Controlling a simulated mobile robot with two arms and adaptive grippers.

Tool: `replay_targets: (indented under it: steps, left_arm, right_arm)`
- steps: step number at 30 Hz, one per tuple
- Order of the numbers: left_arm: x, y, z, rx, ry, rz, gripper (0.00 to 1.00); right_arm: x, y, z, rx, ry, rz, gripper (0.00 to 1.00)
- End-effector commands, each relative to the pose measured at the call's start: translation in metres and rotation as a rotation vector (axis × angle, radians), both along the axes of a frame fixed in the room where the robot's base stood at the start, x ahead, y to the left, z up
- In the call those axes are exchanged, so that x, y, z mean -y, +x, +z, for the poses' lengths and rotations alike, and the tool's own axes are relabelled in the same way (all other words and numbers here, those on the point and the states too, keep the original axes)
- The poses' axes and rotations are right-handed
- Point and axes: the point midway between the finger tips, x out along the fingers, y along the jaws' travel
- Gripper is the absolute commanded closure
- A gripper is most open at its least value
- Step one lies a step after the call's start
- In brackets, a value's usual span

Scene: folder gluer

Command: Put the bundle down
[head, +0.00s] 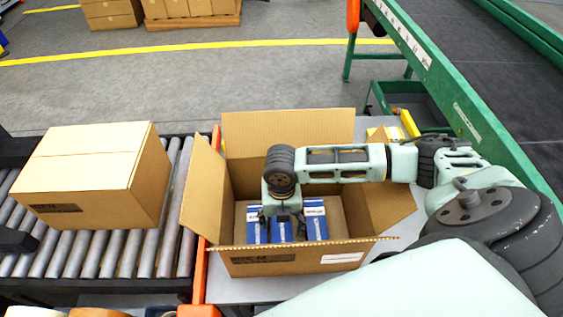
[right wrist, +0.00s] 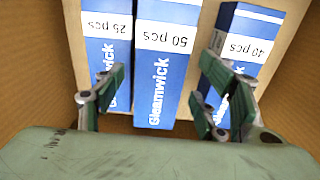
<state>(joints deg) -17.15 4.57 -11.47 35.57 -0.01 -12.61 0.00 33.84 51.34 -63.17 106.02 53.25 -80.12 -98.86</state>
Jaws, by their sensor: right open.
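An open brown carton (head: 290,256) stands on a grey table with its flaps spread. Three blue-and-white boxes stand side by side in it. In the right wrist view they are a box marked 25 pcs (right wrist: 108,45), a middle Gleamwick box marked 50 pcs (right wrist: 163,75) and a box marked 40 pcs (right wrist: 243,45). My right gripper (head: 283,222) reaches down into the carton. Its fingers are open, one on each side of the middle box, and overlap the outer boxes in view. Whether they touch any box I cannot tell. My left gripper is not in view.
A closed carton (head: 95,170) sits on the roller conveyor (head: 120,255) at the left, beyond an orange rail (head: 200,260). A green-framed belt conveyor (head: 465,115) runs along the right. Stacked cartons (head: 190,8) stand far back, with clear floor before them.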

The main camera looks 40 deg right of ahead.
Motion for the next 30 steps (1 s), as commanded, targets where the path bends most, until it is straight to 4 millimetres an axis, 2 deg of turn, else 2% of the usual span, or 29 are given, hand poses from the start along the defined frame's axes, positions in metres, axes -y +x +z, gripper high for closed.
replay_targets:
  steps: [9, 15, 21, 30]
  left_arm:
    - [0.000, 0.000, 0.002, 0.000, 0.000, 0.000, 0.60]
    - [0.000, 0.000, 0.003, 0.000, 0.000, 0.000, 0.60]
    - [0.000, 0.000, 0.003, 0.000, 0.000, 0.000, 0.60]
    - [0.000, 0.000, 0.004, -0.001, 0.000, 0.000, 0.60]
  right_arm:
    - [0.001, 0.002, 0.066, 0.005, -0.001, 0.000, 0.35]
    - [0.000, 0.001, 0.100, 0.004, 0.000, 0.000, 0.35]
    - [0.000, 0.001, 0.114, 0.001, 0.000, -0.001, 0.35]
    - [0.000, 0.000, 0.115, 0.000, 0.000, -0.001, 0.35]
